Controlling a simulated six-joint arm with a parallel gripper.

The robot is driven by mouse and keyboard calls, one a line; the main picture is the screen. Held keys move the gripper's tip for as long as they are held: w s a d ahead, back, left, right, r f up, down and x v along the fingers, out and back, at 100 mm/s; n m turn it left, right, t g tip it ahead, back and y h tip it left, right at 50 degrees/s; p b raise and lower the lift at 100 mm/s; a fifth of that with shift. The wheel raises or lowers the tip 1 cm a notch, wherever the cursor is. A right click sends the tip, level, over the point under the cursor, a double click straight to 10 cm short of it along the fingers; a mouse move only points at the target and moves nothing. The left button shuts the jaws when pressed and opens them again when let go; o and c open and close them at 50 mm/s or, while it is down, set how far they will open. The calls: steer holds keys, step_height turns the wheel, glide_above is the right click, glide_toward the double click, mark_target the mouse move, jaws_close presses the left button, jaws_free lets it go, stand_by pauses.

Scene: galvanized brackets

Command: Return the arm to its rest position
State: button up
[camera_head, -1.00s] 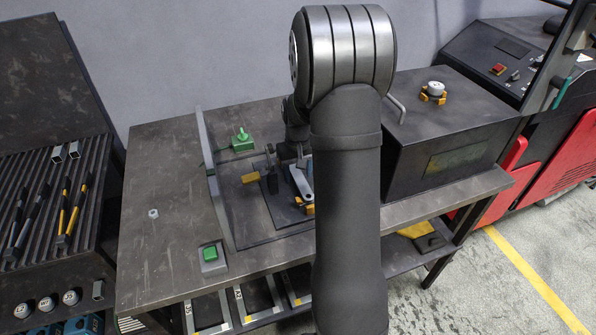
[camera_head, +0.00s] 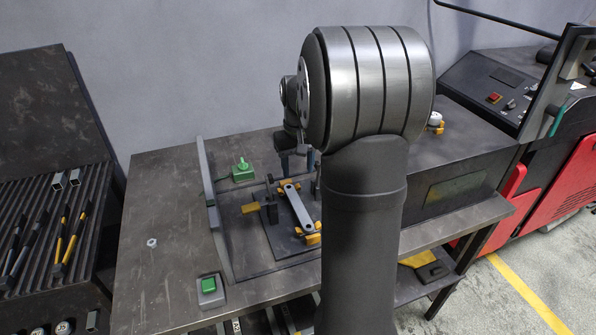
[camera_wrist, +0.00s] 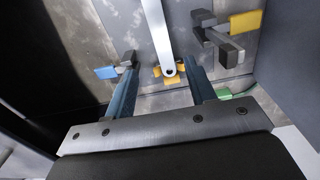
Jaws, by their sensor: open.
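My gripper (camera_wrist: 160,85) is open and empty in the wrist view, its two blue-grey fingers spread apart. In the head view my gripper (camera_head: 299,163) is partly hidden by my own arm, above the back part of the fixture plate. A galvanized bracket (camera_head: 297,207) lies on the fixture between yellow-tipped clamps. The bracket also shows in the wrist view (camera_wrist: 156,30), its near end with a hole seen between the fingers. The gripper is apart from the bracket.
A green knob (camera_head: 242,170) and a green button box (camera_head: 210,288) stand on the dark workbench (camera_head: 165,205). A nut (camera_head: 152,243) lies at left. A dark box (camera_head: 455,185) stands at right, partly behind my arm. A tool rack (camera_head: 50,225) is at far left.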

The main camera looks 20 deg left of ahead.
mark_target(298, 198)
steer(key=shift+f, duration=0.1)
step_height(298, 198, down, 13)
steer(key=shift+r, duration=0.55)
stand_by(0.4)
